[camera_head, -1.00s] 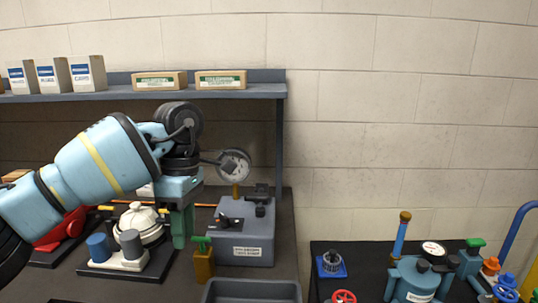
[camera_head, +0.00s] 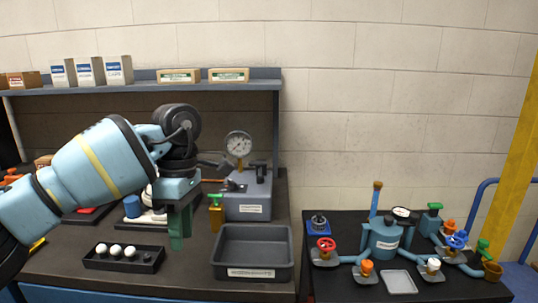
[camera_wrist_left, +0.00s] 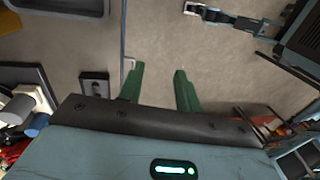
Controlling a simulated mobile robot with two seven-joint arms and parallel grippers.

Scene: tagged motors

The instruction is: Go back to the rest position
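My left arm comes in from the left in the head view, bent at the wrist with its hand pointing down. My left gripper (camera_head: 180,226) has green fingers and hangs in front of the workbench, between a black tray of white balls and a grey bin. In the left wrist view the two green fingers (camera_wrist_left: 160,88) stand apart with nothing between them, over bare floor. My right gripper is not in view.
The bench holds the grey bin (camera_head: 228,272), the black ball tray (camera_head: 124,266) and a gauge device (camera_head: 247,207). A black table (camera_head: 335,286) at right carries blue valve equipment (camera_head: 384,240). A shelf (camera_head: 140,83) with boxes hangs behind. Bare floor lies under the gripper.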

